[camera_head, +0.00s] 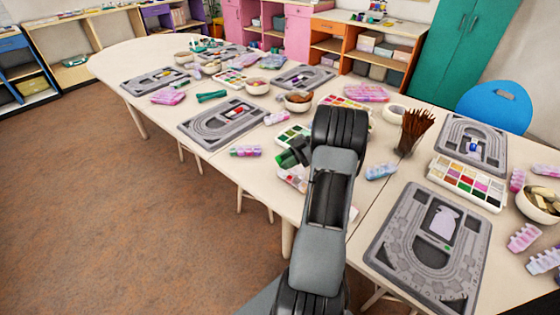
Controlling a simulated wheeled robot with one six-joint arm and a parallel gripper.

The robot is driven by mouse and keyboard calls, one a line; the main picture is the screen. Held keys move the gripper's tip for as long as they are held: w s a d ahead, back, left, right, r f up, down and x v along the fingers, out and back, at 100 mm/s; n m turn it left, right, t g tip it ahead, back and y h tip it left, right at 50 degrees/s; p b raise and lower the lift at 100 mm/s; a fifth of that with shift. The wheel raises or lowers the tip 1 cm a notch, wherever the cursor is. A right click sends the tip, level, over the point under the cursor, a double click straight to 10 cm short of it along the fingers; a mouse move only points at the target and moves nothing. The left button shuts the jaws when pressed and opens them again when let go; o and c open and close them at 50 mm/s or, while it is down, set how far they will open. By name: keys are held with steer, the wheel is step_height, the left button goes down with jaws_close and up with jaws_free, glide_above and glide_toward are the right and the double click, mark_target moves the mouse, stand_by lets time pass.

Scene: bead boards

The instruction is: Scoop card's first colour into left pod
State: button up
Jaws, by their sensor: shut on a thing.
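My gripper (301,148) shows only in part to the left of my dark wrist, over the table's front edge. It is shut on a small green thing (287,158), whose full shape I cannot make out. Just below it is a compartment box (292,178) with pink and red contents, partly hidden by my arm. A grey bead board (198,137) with grooves and recesses lies to the left, with small red and white things in its middle. Another grey board (391,246) lies at the right front, with a pale lilac shape (441,222) in its recess. I cannot identify the card or the left pod.
A cup of brown sticks (413,130) stands right of my wrist. A compartment tray (468,184) of several colours lies behind the right board. Bottles (245,151), bowls (298,101) and more boards crowd the table (170,127). The floor at the left is clear.

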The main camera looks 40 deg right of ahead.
steer(key=shift+w+f, duration=0.15)
steer(key=shift+f, duration=0.05)
steer(key=shift+w+a+f+g+h+p, duration=0.2)
steer(key=shift+a+g+h+p, duration=0.35)
steer(key=shift+h, duration=0.55)
steer(key=a+h+p, duration=0.1)
steer(key=h, duration=0.1)
steer(key=a+f+g+h+p, duration=0.1)
steer(key=h, duration=0.1)
steer(key=shift+w+f, duration=0.2)
steer(key=h+p, duration=0.1)
steer(key=a+f+g+h+p, duration=0.1)
steer(key=h+p, duration=0.1)
steer(key=h, duration=0.1)
steer(key=shift+w+a+f+n+p, duration=0.25)
steer(key=shift+a+f+n+p, duration=0.05)
steer(key=shift+a+p, duration=0.05)
steer(key=shift+a+r+g+h+p, duration=0.25)
steer(key=shift+r+h+p, duration=0.15)
steer(key=shift+r+p, duration=0.3)
steer(key=shift+a+r+g+h+p, duration=0.1)
steer(key=shift+a+r+h+p, duration=0.1)
steer(key=shift+r+h+p, duration=0.45)
steer(key=shift+r+y, duration=0.15)
steer(key=shift+y, duration=0.1)
